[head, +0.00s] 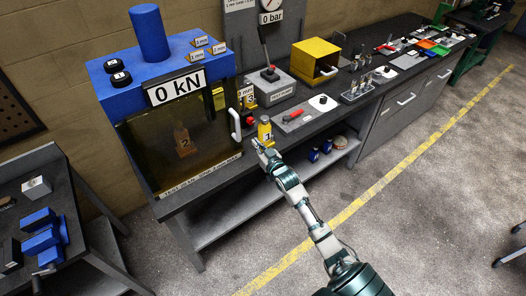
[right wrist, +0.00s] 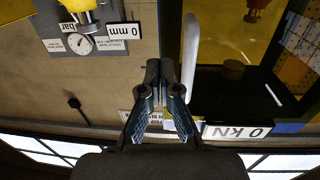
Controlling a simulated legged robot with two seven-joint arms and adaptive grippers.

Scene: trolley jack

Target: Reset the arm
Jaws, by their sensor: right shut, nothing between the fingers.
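My right arm reaches up from the bottom of the head view, and its gripper (head: 262,150) is over the front edge of the bench, beside a small yellow block (head: 265,130) labelled 1. In the right wrist view the right gripper (right wrist: 164,68) shows with its fingertips together and nothing between them. The white door handle (head: 235,124) of the press is left of the gripper in the head view. It also shows close to the fingers in the right wrist view (right wrist: 190,50). My left gripper is not in view.
The blue-topped press (head: 205,62) has a "0 kN" sign (head: 176,86) and a tinted door with a yellow piece (head: 183,141) labelled 2 behind it. A lever pump (head: 270,84) and a yellow box (head: 315,62) stand on the bench. The floor in front is clear.

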